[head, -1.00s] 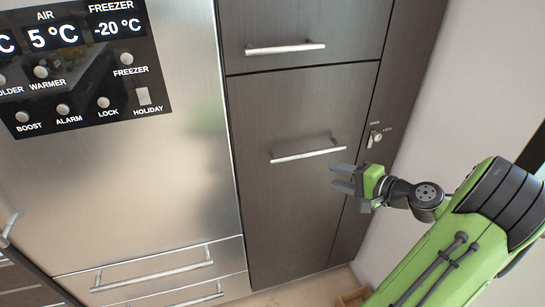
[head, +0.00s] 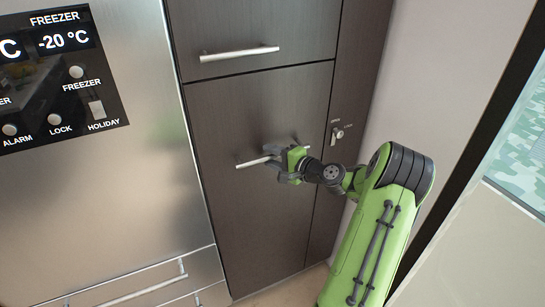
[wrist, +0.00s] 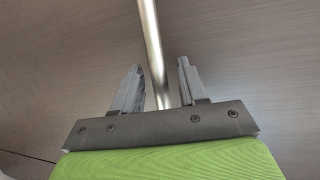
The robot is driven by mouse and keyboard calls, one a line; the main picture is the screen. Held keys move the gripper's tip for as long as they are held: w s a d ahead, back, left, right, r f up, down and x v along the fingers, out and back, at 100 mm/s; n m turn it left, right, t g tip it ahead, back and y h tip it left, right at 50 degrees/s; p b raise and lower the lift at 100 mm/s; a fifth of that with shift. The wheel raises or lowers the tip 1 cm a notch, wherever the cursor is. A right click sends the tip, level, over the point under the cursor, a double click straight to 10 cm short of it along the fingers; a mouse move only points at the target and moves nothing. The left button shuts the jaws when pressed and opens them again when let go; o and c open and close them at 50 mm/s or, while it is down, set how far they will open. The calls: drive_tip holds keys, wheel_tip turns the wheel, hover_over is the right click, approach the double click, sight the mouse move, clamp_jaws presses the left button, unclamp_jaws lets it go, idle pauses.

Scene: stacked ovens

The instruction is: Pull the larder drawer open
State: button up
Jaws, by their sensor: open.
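The tall dark wood-grain front (head: 250,215) in the head view carries a horizontal metal bar handle (head: 252,161). I take it to be the larder drawer; it sits flush and closed. My gripper (head: 272,160) is at the right part of this handle and covers some of it.
Above is another dark front with a bar handle (head: 238,53). A small lock switch (head: 337,134) is on the narrow panel to the right. The steel fridge (head: 120,190) with its display stands left. A pale wall (head: 430,80) is on the right.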

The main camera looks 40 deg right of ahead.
clamp_jaws()
drive_tip(key=shift+s+f, duration=0.1)
idle(0.6)
